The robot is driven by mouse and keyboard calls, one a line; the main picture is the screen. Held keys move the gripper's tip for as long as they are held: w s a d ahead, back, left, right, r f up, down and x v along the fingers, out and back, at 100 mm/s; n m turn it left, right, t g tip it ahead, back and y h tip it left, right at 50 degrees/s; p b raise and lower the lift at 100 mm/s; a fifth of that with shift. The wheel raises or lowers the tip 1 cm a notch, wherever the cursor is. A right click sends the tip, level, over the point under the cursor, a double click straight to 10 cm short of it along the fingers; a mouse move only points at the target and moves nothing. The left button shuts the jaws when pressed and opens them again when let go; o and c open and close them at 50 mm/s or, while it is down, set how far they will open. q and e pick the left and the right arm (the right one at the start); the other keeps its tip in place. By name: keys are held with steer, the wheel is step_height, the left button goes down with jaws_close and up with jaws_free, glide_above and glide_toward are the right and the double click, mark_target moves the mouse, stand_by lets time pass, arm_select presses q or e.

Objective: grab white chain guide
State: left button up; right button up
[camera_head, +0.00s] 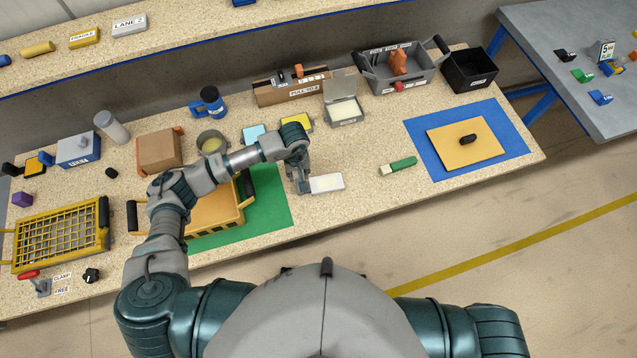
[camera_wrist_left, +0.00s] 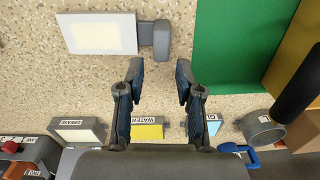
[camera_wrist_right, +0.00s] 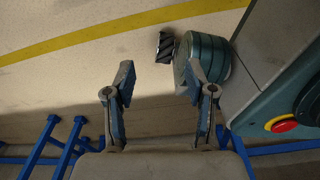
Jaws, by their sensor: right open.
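A flat white block with a cream face, which looks like the white chain guide (camera_head: 328,183), lies on the speckled bench right of the green mat. In the left wrist view the white chain guide (camera_wrist_left: 98,34) has a grey grip (camera_wrist_left: 162,40) on its right side. My left gripper (camera_head: 299,187) is over the bench at the block's left end. In its wrist view my left gripper (camera_wrist_left: 159,70) is open and empty, with the grey grip just beyond the gap between its fingertips. My right gripper (camera_wrist_right: 158,78) is open and empty, away from the bench over the floor.
A green mat (camera_head: 268,205) with a yellow tray (camera_head: 215,217) lies left of the block. A green-handled brush (camera_head: 398,166) lies to its right. A grey box (camera_head: 345,112) and a yellow block (camera_head: 297,122) stand behind. Bare bench is in front.

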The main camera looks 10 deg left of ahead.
mark_target(318, 185)
arm_select(q)
step_height(318, 185, down, 2)
steer(key=shift+f, duration=0.1)
steer(key=shift+s+a+f, duration=0.1)
steer(key=shift+s+f, duration=0.05)
steer(key=shift+f, duration=0.05)
step_height(318, 185, down, 5)
steer(key=shift+s+f+p, duration=0.1)
steer(key=shift+p, duration=0.2)
jaws_close()
arm_select(e)
steer(key=shift+s+d, duration=0.15)
steer(key=shift+s, duration=0.8)
